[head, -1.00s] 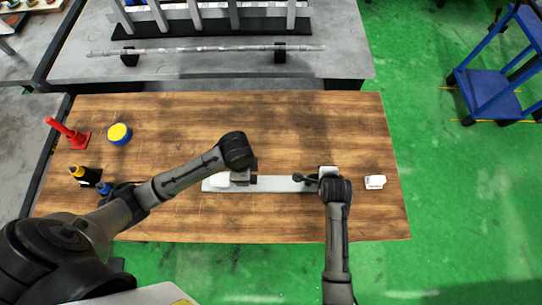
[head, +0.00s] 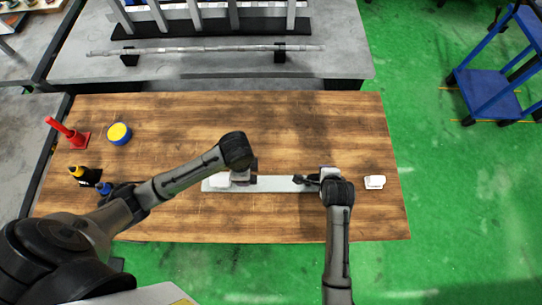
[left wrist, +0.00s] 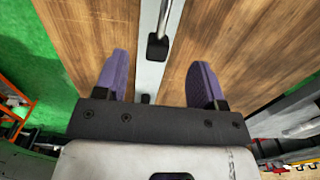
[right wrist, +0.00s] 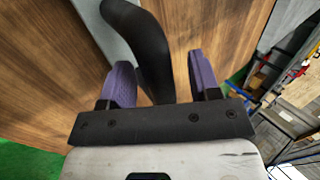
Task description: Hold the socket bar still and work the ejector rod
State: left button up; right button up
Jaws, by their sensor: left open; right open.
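A long pale plate (head: 280,184) lies on the wooden table, with fittings at both ends. My left gripper (head: 244,175) is over its left part. In the left wrist view the purple fingers of the left gripper (left wrist: 157,72) are open, one each side of the plate, and a silver bar with a black end (left wrist: 157,45) lies ahead between them. My right gripper (head: 325,180) is at the plate's right end. In the right wrist view its open fingers (right wrist: 155,72) stand either side of a black curved handle (right wrist: 150,50). Contact is not clear. Which part is the ejector rod I cannot tell.
A white block (head: 375,182) lies right of the plate. A red stand (head: 78,138), a blue and yellow tub (head: 119,133) and bottles (head: 84,175) are at the table's left. A long shaft (head: 205,49) rests on supports behind.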

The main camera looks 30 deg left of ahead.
jog(key=v, duration=1)
dwell(0.4)
